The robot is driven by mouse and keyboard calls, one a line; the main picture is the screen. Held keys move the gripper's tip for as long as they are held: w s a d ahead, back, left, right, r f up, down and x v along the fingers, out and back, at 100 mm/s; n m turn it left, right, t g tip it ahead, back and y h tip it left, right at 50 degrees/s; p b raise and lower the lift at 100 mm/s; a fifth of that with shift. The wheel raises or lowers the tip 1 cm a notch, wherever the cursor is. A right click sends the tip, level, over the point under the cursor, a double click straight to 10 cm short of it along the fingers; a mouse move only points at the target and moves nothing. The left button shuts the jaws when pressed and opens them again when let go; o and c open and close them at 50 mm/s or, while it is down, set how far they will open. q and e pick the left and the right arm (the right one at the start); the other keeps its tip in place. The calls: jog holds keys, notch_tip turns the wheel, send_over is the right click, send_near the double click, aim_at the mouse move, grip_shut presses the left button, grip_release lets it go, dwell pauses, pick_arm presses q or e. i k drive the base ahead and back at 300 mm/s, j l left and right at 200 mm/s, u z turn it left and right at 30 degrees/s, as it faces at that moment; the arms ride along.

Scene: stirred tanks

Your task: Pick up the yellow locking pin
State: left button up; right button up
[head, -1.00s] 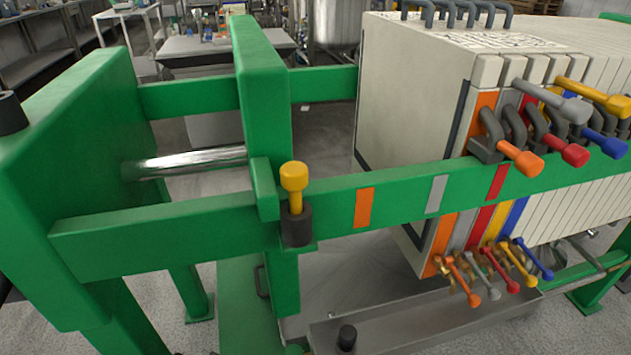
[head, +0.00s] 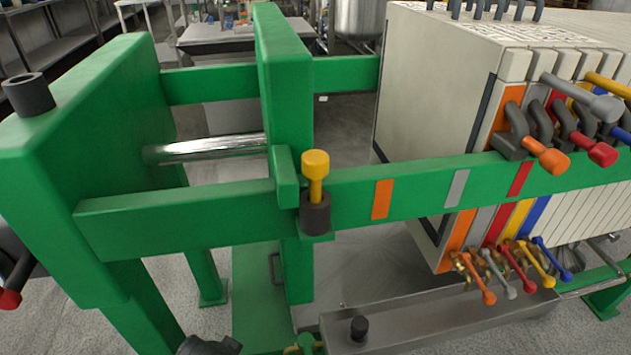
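The yellow locking pin (head: 315,172) stands upright with its yellow knob and shaft showing. Its lower end is inside a dark cylindrical socket (head: 315,212) on the near green rail (head: 180,215), beside the green upright plate (head: 283,75). The pin's lower part is hidden by the socket. I can make out neither of my grippers in the head view, and nothing touches the pin.
A pale plate stack (head: 440,85) with coloured handles stands at the right. A green end frame (head: 90,160) with a dark socket (head: 28,94) on top stands at the left. A metal tray (head: 440,318) lies below. A dark, unclear object (head: 208,346) shows at the bottom edge.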

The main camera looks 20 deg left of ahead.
aim_at(314, 163)
jog(key=k+l, duration=0.4)
jog(key=k, duration=0.15)
jog(key=l+u, duration=0.25)
jog(key=l, duration=0.6)
jog(key=l+u, duration=0.3)
jog(key=l, duration=0.6)
jog(key=i+l+u, duration=0.2)
jog(key=l+u, duration=0.25)
jog(key=j+z, duration=0.25)
jog(key=k+j+z, duration=0.1)
jog(key=j+z, duration=0.15)
jog(key=k+l+u, duration=0.05)
